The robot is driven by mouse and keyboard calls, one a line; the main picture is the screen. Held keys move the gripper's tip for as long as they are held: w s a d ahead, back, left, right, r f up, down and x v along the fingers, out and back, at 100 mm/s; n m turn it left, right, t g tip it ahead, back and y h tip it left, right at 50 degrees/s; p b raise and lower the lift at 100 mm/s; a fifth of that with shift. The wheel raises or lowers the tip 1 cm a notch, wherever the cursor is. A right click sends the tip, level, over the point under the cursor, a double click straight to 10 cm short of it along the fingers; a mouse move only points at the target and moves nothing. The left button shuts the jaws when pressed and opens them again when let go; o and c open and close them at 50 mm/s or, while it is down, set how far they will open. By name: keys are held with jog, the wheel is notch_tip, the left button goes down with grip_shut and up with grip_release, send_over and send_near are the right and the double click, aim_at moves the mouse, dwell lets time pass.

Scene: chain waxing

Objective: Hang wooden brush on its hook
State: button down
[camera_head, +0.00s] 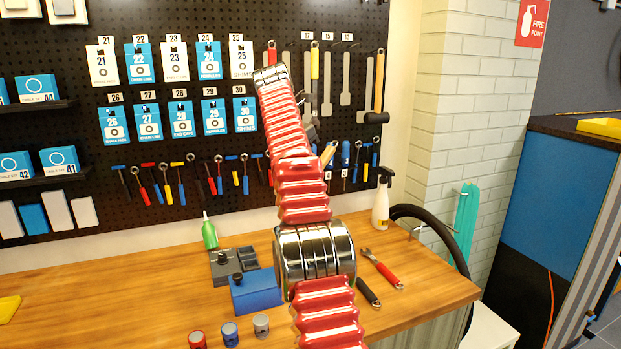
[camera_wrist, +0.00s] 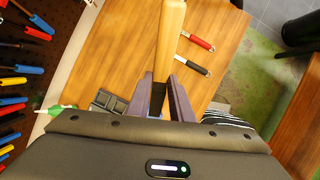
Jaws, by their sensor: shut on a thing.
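My gripper (camera_wrist: 166,92) is shut on the light wooden handle of the brush (camera_wrist: 170,38) in the wrist view. The handle runs up from between the two dark fingers past the top edge of the picture, so its far end is out of view. In the head view my red arm hides most of the gripper, and a short piece of light wood (camera_head: 328,154) shows just right of the arm, in front of the pegboard. The brush's bristles cannot be made out. Tool hooks with small number labels (camera_head: 327,36) line the pegboard's upper right; which one is the brush's cannot be told.
Tools hang on the black pegboard (camera_head: 215,122), including a wooden-handled one (camera_head: 379,82) at its right end. The workbench (camera_head: 130,300) below bears a green bottle (camera_head: 209,232), a blue block (camera_head: 256,292), a white spray bottle (camera_head: 381,205) and a red-handled tool (camera_head: 388,275).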

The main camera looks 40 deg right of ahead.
jog(key=w+a+r+n+t, duration=0.4)
jog(key=a+r+n, duration=0.1)
jog(key=a+r, duration=0.35)
jog(key=w+a+r+n+t, duration=0.3)
jog(key=a+r+n, duration=0.2)
jog(key=a+r, duration=0.3)
jog(key=a+r+n+t, duration=0.2)
jog(key=a+r+t, duration=0.1)
jog(key=a, duration=0.7)
jog(key=a+r+n+t, duration=0.2)
jog(key=a+r+t, duration=0.1)
jog(key=a, duration=0.6)
jog(key=shift+w+a+y, duration=0.2)
jog(key=shift+a+y, duration=0.2)
jog(key=shift+r, duration=0.15)
